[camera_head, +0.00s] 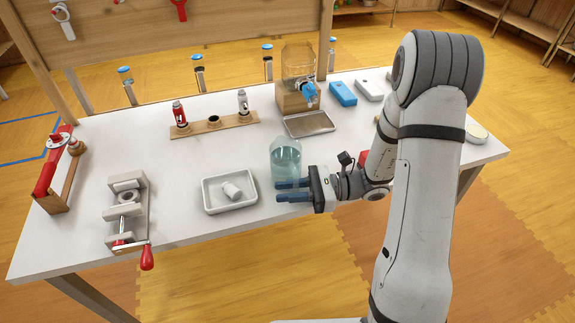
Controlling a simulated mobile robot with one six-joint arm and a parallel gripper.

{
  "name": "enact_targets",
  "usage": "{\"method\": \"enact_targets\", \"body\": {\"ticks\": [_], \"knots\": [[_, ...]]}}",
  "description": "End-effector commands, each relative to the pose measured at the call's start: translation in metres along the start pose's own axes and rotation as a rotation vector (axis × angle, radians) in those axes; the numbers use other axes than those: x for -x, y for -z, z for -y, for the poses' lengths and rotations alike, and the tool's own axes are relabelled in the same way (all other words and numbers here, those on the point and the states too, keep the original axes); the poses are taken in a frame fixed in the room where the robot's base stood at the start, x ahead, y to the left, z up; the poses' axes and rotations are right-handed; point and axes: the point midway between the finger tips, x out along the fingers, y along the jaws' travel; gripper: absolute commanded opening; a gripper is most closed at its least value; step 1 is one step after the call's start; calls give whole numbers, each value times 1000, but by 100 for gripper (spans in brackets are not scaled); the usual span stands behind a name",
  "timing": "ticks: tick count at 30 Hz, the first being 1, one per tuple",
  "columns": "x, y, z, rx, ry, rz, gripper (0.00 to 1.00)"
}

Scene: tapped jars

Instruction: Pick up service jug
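A clear jug with pale blue-green contents (286,160) stands upright near the front middle of the white table; I take it as the service jug. My gripper (279,191) reaches in from the right, with its two blue fingers pointing left and a gap between them. The gripper is open and nothing shows between the fingers. The upper finger overlaps the jug's lower edge in the picture; I cannot tell whether it touches the jug. The jug's base is partly hidden by that finger.
A white tray (205,199) with a small white cup (232,190) sits left of the jug. Behind the jug stands a tapped glass jar (297,62) above a drip tray (309,124). A clamp (127,212) is at left. My arm hides part of the right side.

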Motion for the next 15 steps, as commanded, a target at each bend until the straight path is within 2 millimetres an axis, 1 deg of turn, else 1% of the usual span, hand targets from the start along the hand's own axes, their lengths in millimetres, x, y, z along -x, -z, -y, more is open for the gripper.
{"method": "enact_targets", "body": {"ticks": [2,3,11,12,15], "knots": [[0,0,0,0,0,0,24],[0,0,0,0,0,0,23],[1,0,0,0,1,0,1],[1,0,0,0,1,0,0],[1,0,0,0,1,0,0]]}}
